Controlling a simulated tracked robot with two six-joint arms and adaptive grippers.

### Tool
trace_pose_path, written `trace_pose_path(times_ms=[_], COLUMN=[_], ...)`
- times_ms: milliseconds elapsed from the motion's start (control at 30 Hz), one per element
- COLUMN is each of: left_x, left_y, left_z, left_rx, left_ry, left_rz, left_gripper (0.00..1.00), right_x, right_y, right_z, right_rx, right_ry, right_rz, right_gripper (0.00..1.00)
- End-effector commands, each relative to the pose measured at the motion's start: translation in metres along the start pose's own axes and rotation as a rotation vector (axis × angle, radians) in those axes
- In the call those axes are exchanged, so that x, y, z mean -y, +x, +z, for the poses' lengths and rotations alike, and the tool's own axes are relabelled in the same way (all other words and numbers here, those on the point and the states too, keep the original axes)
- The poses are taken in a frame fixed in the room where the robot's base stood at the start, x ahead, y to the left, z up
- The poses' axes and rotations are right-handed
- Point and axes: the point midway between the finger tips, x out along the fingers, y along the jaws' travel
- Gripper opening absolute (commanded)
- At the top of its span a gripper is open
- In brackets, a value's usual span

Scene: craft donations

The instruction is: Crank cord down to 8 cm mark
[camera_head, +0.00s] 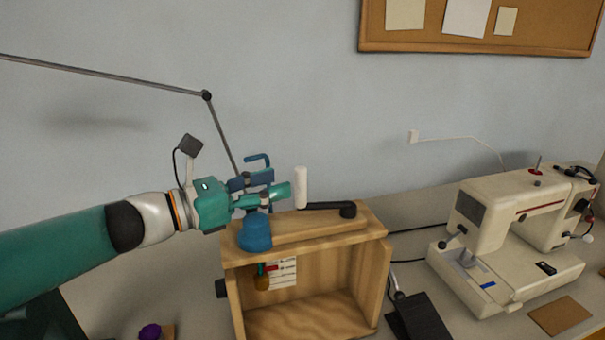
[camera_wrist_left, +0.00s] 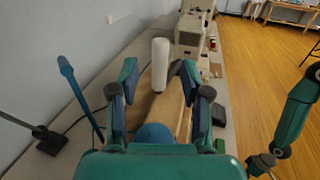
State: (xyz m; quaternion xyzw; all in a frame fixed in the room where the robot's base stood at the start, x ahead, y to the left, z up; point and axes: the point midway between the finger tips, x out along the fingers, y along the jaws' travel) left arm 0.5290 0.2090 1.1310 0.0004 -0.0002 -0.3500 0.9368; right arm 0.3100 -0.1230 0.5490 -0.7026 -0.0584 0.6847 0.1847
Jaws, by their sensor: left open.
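A wooden box (camera_head: 380,260) with an open front stands on the table. On its top is a crank with a black arm (camera_head: 325,206) and an upright white handle (camera_head: 301,187). A brass weight (camera_head: 262,283) hangs inside, in front of a white card with marks (camera_head: 283,271); the marks are too small to read. My left gripper (camera_head: 277,193) is open, just left of the handle. In the left wrist view the white handle (camera_wrist_left: 160,64) stands ahead, roughly between the spread fingertips. I cannot tell whether they touch it. My right gripper is not visible.
A blue rounded object (camera_head: 255,233) sits at the box top's left, under my gripper. A sewing machine (camera_head: 515,230) stands to the right, a black pedal (camera_head: 420,318) before it. A purple object (camera_head: 150,331) lies front left. A grey lamp arm (camera_head: 222,135) rises behind my wrist.

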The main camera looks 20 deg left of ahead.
Motion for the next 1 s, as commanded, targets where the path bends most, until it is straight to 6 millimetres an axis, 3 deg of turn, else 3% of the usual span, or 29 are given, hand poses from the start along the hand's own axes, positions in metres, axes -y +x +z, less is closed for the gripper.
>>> trace_pose_path(times_ms=[100,300,733,767,1000], left_x=[0.001,0.001,0.000,0.000,0.001], left_y=[0.026,0.053,0.063,0.063,0.063], left_z=[0.000,0.000,0.000,0.000,0.000], left_rx=[-0.001,-0.001,0.000,0.000,0.000], left_ry=[-0.001,-0.001,-0.001,-0.001,-0.001], left_rz=[-0.005,-0.002,-0.001,-0.001,-0.001], left_gripper=[0.47,0.47,0.47,0.46,0.06], right_x=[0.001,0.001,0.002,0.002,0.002], right_y=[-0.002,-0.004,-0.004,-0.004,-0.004], right_z=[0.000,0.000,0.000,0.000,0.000], right_rx=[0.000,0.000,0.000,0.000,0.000], right_ry=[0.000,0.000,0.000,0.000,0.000], right_rz=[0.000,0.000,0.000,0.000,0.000], right_gripper=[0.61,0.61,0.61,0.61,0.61])
